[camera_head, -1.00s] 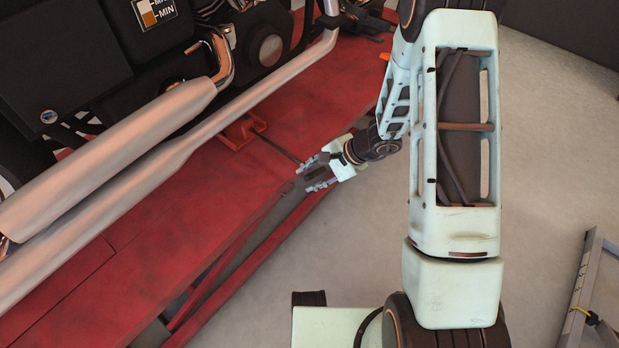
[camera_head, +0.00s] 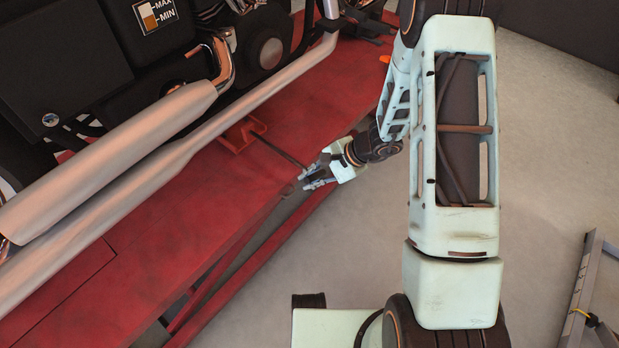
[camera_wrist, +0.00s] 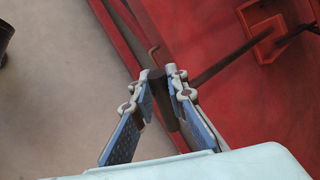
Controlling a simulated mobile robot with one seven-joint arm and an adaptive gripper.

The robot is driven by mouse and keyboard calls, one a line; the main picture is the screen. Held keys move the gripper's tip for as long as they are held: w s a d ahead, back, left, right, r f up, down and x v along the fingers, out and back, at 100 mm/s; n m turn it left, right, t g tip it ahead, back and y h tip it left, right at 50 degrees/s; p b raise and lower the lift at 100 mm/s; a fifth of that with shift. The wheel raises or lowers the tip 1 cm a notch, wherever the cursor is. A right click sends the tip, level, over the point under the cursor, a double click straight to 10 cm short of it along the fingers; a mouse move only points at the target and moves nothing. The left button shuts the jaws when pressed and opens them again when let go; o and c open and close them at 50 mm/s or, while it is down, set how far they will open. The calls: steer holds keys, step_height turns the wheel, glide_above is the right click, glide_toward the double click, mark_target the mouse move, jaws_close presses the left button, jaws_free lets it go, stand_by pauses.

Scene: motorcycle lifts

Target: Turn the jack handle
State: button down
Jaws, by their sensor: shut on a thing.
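The jack handle (camera_wrist: 214,69) is a thin dark rod running out from a red bracket (camera_wrist: 266,37) on the red lift. In the head view the handle (camera_head: 280,152) reaches from the bracket (camera_head: 241,133) to my gripper (camera_head: 312,176) at the lift's edge. In the wrist view my gripper (camera_wrist: 161,80) has its two blue-padded fingers on either side of the handle's dark end and is shut on it. The fingers hide part of that end.
A motorcycle with a long silver exhaust (camera_head: 160,110) stands on the red lift platform (camera_head: 180,215). Bare grey floor (camera_head: 350,240) lies beside the lift. A metal frame (camera_head: 590,290) stands at the lower right.

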steer(key=shift+w+d+r+m+g+y+p, duration=0.2)
steer(key=shift+r+m+g+y+p, duration=0.1)
steer(key=shift+g+y+p, duration=0.4)
steer(key=shift+w+d+m+g+y, duration=0.1)
steer(key=shift+m+g+y, duration=0.3)
steer(key=shift+g+y, duration=0.3)
steer(key=g+y+b, duration=0.1)
steer(key=m+y+b, duration=0.1)
steer(key=b, duration=0.1)
steer(key=shift+w+d+g, duration=0.2)
steer(key=shift+w+g, duration=0.05)
steer(key=shift+g, duration=0.15)
steer(key=shift+w+d+r+m+g+y+b, duration=0.15)
steer(key=shift+r+m+g+y+b, duration=0.2)
steer(key=shift+m+g+y+b, duration=0.6)
steer(key=shift+n+t+b, duration=0.25)
steer(key=shift+b, duration=0.2)
steer(key=c, duration=1.9)
jaws_free()
steer(key=shift+r, duration=0.1)
